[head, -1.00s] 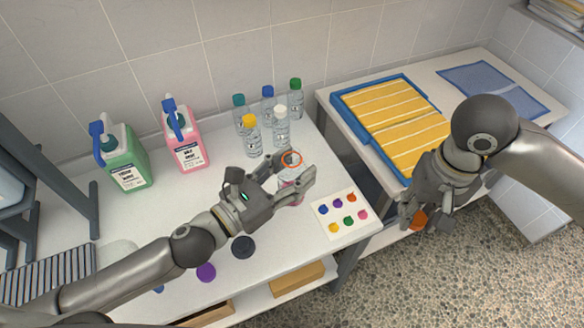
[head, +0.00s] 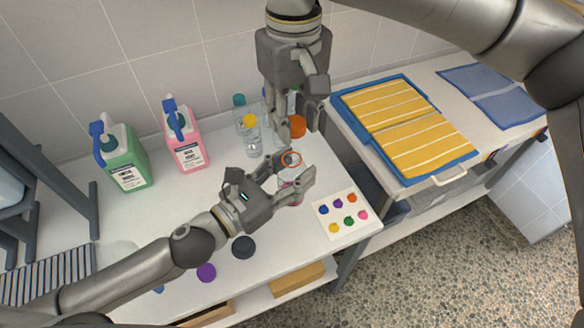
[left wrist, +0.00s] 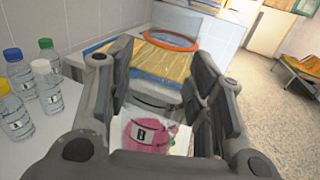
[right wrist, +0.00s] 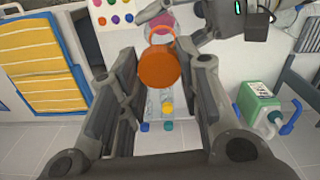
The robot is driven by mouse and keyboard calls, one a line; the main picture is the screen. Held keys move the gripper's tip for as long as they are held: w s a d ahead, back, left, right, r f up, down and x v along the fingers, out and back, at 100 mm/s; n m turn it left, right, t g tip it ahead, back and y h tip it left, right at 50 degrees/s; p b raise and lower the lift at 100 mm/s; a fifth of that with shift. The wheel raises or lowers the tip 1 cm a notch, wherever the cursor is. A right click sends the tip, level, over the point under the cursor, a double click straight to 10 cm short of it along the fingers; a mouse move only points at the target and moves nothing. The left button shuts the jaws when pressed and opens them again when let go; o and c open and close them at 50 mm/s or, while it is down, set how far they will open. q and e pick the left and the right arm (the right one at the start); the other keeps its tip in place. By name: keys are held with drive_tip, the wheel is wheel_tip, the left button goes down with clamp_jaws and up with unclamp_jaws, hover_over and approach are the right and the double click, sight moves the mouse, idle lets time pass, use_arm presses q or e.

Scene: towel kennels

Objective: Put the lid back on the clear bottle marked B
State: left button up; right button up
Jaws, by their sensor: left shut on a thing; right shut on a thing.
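The clear bottle marked B (left wrist: 145,134), with pink contents, stands upright between the fingers of my left gripper (head: 293,181), which is shut on it. Its open mouth has an orange rim (head: 291,160). My right gripper (head: 297,124) points down and is shut on the orange lid (head: 297,128). The lid is above and slightly behind the bottle's mouth in the head view, apart from it. In the right wrist view the lid (right wrist: 159,69) hangs between the fingers, with the bottle (right wrist: 162,22) just beyond it.
Several clear bottles with coloured caps, one yellow-capped (head: 251,135), stand behind. Green (head: 125,160) and pink (head: 187,145) jugs stand at left. A colour-dot card (head: 341,214) lies right of the bottle. Purple (head: 206,272) and dark (head: 243,247) lids lie near the front edge.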

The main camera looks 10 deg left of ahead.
sight(292, 152)
drive_tip(key=shift+a+r, duration=0.15)
drive_tip(key=shift+a, duration=0.05)
idle(0.3)
drive_tip(key=shift+f, duration=2.05)
drive_tip(key=shift+d, duration=0.1)
drive_tip(key=shift+f, duration=0.85)
drive_tip(key=shift+f, duration=0.55)
